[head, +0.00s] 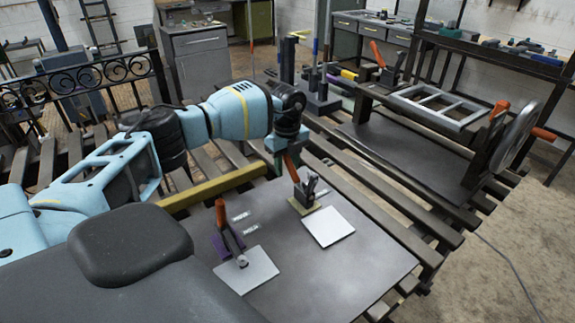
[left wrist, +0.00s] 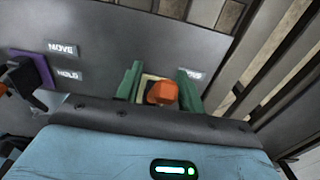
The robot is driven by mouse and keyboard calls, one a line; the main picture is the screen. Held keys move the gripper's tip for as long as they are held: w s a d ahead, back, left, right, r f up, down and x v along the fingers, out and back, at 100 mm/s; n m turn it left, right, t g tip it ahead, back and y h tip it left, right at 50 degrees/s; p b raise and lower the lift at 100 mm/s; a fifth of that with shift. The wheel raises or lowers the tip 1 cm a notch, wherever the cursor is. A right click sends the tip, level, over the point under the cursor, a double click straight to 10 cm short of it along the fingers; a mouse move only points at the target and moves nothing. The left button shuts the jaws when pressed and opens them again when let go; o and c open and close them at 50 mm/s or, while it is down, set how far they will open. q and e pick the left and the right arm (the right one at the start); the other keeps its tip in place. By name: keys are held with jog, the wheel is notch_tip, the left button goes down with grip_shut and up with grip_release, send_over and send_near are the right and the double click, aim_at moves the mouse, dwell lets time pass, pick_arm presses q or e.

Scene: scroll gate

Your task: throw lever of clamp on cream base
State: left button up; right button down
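The clamp on the cream base (head: 302,207) stands on the dark work plate, beside a white sheet. Its orange lever (head: 291,167) is raised and leans up toward my left gripper (head: 284,152). In the left wrist view, the orange lever end (left wrist: 162,92) lies between the two green fingers of my left gripper (left wrist: 160,88), over the cream base (left wrist: 149,79). The fingers are apart, with a small gap visible on each side of the lever; contact is not clear. My right gripper is not in view.
A second clamp with a purple base (head: 227,242) and upright orange lever stands nearer, beside another white sheet (head: 247,270). Small labels lie on the plate (head: 345,265), including MOVE (left wrist: 61,47) and HOLD (left wrist: 68,75). A yellow bar (head: 212,190) edges the plate. The plate's right side is clear.

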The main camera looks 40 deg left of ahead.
pick_arm(q)
jog(key=shift+f, duration=0.1)
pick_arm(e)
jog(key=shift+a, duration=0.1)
pick_arm(q)
grip_shut()
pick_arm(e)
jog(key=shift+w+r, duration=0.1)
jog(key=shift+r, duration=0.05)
